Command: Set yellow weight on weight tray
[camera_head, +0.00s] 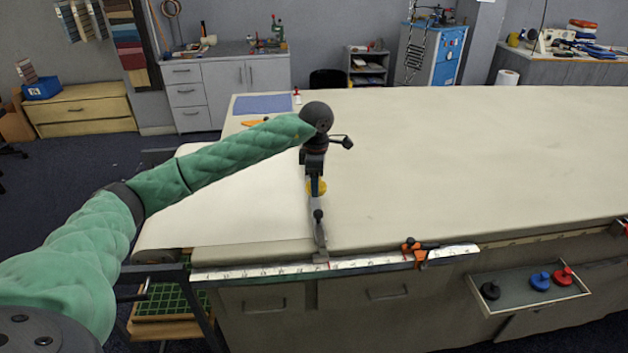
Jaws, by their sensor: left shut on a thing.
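The yellow weight (318,190) shows at my left gripper (316,184), near the left part of the cloth table (450,160). My left gripper is shut on it, with the dark fingers covering part of the weight. I cannot tell whether the weight touches the cloth. The weight tray (516,303) is fixed to the table's front side at the lower right. It holds a black weight (490,290), a blue weight (540,281) and a red weight (563,276), with bare tray between the black and blue ones. My right gripper is out of view.
The tabletop to the right is clear.

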